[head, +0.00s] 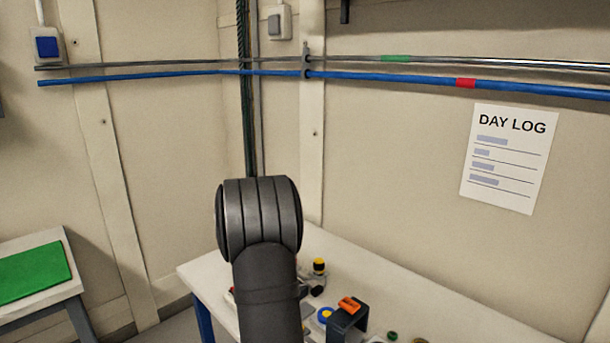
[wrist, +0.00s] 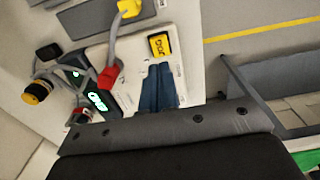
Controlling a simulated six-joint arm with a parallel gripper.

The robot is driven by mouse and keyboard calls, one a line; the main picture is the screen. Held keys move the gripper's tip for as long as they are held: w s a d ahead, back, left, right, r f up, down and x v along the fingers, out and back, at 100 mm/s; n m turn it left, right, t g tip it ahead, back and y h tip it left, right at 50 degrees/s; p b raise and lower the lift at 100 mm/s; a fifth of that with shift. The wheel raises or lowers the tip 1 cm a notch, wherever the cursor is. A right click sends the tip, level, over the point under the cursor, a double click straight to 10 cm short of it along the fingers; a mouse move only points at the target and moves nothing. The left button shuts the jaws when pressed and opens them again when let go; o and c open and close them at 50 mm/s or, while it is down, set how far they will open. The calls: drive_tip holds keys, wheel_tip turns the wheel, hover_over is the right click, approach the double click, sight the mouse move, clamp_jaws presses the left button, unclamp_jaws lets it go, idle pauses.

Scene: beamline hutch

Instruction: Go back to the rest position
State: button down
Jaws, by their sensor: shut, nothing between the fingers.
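In the head view my dark arm rises in the lower middle, in front of the white table (head: 405,293). My gripper is hidden there behind the arm. In the wrist view my gripper (wrist: 158,72) shows as two blue-grey fingers side by side, shut and empty. They stand out beyond a grey bolted bracket. Behind them is a pale plate with a yellow labelled block (wrist: 160,45). I cannot tell how far the fingers are from it.
A green mat (head: 33,273) lies at left. Blue (head: 400,78) and metal rails cross the walls. In the wrist view, a red connector (wrist: 108,77) and grey bin (wrist: 260,90) flank the fingers.

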drive_tip(key=shift+s+f, duration=0.15)
drive_tip(key=shift+f, duration=0.15)
drive_tip(key=shift+w+f, duration=0.1)
drive_tip(key=shift+w, duration=0.1)
wheel_tip(320, 180, up, 12)
drive_tip(key=shift+s+f, duration=0.15)
drive_tip(key=shift+f, duration=0.1)
idle(0.8)
drive_tip(key=c, duration=1.7)
unclamp_jaws()
drive_tip(key=shift+s+a+r, duration=0.15)
drive_tip(key=shift+a, duration=0.1)
drive_tip(key=o, duration=1.7)
drive_tip(key=s+a+r+t+h, duration=0.1)
drive_tip(key=s+a+r+t, duration=0.3)
drive_tip(key=a, duration=0.1)
drive_tip(key=shift+s+a, duration=0.15)
drive_tip(key=shift+s, duration=0.05)
drive_tip(key=x, duration=0.9)
drive_tip(key=shift+w+f, duration=0.25)
drive_tip(key=shift+f, duration=0.05)
